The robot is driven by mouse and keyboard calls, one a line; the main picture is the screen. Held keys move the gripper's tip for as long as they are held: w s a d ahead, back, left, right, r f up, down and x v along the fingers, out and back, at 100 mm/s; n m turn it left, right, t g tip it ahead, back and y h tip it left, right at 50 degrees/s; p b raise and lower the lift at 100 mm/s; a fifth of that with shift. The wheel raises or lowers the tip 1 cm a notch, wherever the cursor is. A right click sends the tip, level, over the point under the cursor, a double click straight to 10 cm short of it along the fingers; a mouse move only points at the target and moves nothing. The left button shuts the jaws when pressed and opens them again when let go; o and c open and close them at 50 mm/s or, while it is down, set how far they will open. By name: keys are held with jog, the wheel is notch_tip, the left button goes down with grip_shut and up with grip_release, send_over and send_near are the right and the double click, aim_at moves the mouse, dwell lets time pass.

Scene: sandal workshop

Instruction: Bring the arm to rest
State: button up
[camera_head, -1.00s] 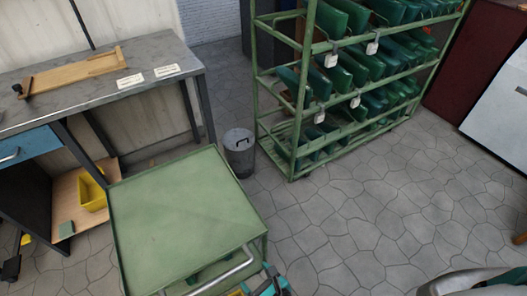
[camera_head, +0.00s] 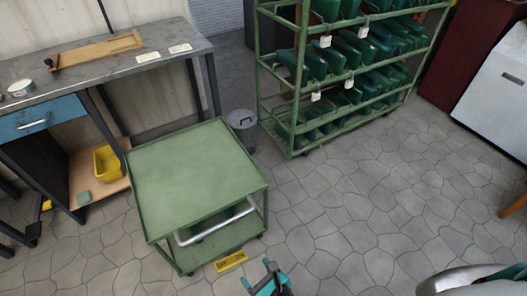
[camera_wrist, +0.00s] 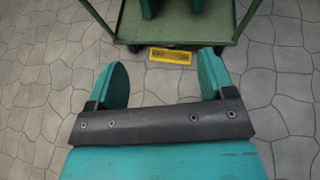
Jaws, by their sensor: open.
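My gripper (camera_head: 270,280) shows at the bottom of the head view, in front of the green cart. In the wrist view, my gripper (camera_wrist: 163,82) has its two teal fingers spread wide apart with nothing between them. Past the fingertips lies a yellow plate with dark markings (camera_wrist: 170,55), near the cart's lower edge. The same yellow plate (camera_head: 231,261) shows in the head view at the foot of the cart.
The green cart (camera_head: 195,170) stands close ahead, its top bare. A workbench (camera_head: 130,75) is at the left, with a yellow bin (camera_head: 107,164) below. A grey bin (camera_head: 243,125) and a green rack (camera_head: 290,145) with green items stand behind.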

jog(key=w+r+m+g+h, duration=0.1)
jog(key=w+r+m+h, duration=0.9)
jog(key=w+r+m, duration=0.85)
jog(key=s+d+r+m+g+y, duration=0.1)
jog(key=s+d+r+m+g, duration=0.1)
jog(key=d+r+m, duration=0.45)
jog(key=s+d+r+m+g, duration=0.1)
jog(key=s+r+m+g, duration=0.2)
jog(key=r, duration=0.6)
jog(key=s+d+r+m+g+y, duration=0.1)
jog(key=s+d+r+m+g, duration=0.1)
jog(key=d+r+m, duration=0.35)
jog(key=s+d+r+m+g+y, duration=0.2)
jog(key=s+d+r+m+y, duration=0.15)
jog(key=s+r, duration=1)
notch_tip(320, 180, down, 10)
jog(key=b, duration=1)
notch_tip(320, 180, up, 26)
jog(key=p, duration=2.5)
jog(key=shift+d, duration=0.15)
